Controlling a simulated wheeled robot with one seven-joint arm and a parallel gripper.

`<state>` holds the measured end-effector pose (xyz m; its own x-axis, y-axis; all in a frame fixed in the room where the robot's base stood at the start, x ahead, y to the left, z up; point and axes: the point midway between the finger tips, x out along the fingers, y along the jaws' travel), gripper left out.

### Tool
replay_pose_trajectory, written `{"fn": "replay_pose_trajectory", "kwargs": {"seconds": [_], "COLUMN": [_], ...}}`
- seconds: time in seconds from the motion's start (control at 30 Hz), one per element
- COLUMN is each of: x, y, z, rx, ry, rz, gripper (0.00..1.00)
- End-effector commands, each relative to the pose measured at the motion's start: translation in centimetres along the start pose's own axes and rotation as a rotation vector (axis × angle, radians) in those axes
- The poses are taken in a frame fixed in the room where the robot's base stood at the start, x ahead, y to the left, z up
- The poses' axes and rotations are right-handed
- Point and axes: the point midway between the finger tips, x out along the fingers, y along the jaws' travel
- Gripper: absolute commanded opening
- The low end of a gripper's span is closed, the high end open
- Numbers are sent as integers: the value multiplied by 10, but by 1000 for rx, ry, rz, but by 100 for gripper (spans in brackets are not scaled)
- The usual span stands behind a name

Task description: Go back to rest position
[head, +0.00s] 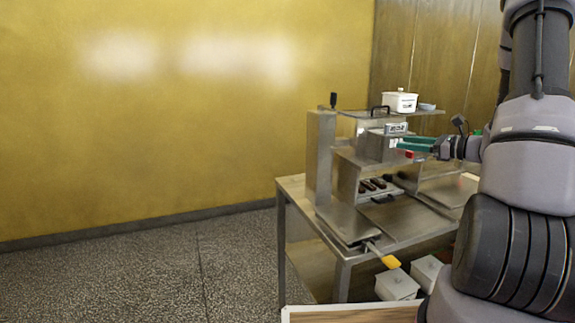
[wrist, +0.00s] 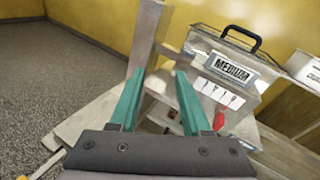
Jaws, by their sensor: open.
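My gripper (head: 398,147) is in front of the steel enrober machine (head: 322,160) in the head view, its teal fingers pointing left. In the wrist view my gripper (wrist: 159,90) shows two teal fingers spread apart with nothing between them. The machine's box with a "MEDIUM" plate (wrist: 234,70) and a black handle (wrist: 240,38) is beyond the fingers, to the right. I cannot tell the exact gap between fingers and machine. A small red part (wrist: 218,120) shows beside the right finger.
The machine stands on a steel table (head: 293,187). A white container (head: 400,102) sits on its top shelf. Dark bars (head: 374,184) lie inside. The floor (head: 150,275) at left is clear.

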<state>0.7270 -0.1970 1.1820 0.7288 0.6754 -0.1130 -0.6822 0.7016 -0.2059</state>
Motion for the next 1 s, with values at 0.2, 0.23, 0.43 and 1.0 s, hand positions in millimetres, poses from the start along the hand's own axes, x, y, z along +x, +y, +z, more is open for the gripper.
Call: {"fn": "replay_pose_trajectory", "kwargs": {"seconds": [0.2, 0.23, 0.43, 1.0], "x": [18, 16, -8, -103], "y": [106, 119, 192, 246], "z": [82, 90, 124, 182], "rx": [-328, -377, -736, -1789], "ry": [117, 136, 276, 648], "rz": [378, 422, 670, 837], "gripper": [48, 48, 48, 48]}}
